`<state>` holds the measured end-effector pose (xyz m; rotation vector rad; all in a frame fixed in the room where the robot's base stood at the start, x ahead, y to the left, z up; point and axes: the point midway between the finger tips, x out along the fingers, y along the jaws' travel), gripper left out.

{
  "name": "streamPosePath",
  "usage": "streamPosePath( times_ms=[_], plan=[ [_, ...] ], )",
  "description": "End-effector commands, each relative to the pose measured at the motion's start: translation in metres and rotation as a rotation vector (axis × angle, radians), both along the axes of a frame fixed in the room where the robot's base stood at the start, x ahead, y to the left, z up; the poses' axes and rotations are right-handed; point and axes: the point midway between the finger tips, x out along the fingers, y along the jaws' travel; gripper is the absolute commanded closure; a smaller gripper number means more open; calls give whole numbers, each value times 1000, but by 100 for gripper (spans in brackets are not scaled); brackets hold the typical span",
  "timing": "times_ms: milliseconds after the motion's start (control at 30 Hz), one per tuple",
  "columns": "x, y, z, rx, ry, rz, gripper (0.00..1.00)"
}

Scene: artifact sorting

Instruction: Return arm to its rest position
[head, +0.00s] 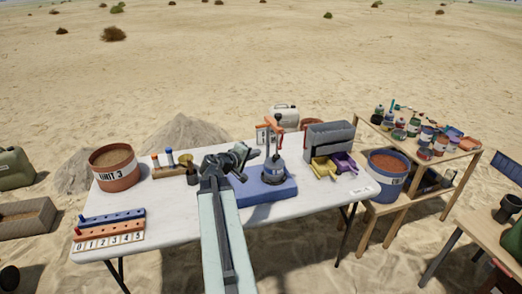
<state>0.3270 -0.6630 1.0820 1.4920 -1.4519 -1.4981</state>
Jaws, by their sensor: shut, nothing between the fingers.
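My arm reaches from the bottom middle of the head view out over the white table (165,203). My gripper (245,158) is at the arm's far end, over the middle of the table. It is shut, and I see nothing held in it. It appears just left of a grey container with an orange handle (273,166), which stands on a blue pad (283,190). I cannot tell the exact gap between them. My arm hides part of the table and the pad's left end.
A bucket marked UNIT 3 (114,168) stands at the table's left. Blue and orange peg strips (108,218) lie at front left. A grey bin (328,137) with yellow and purple scoops stands at right. The table's front left-centre is clear.

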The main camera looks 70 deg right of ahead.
Motion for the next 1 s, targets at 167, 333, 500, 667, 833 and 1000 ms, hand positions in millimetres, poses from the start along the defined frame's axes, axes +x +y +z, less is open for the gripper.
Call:
streamPosePath(
  times_ms=[167,333,500,667,833,1000],
  plan=[
    [1,1,0,0,0,0,100],
    [6,3,0,0,-1,8,100],
    [86,43,0,0,0,134,100],
    [198,131,-9,37,-32,325,100],
    [282,252,-40,187,-104,469,100],
    [326,389,-83,425,-149,556,100]
  ],
)
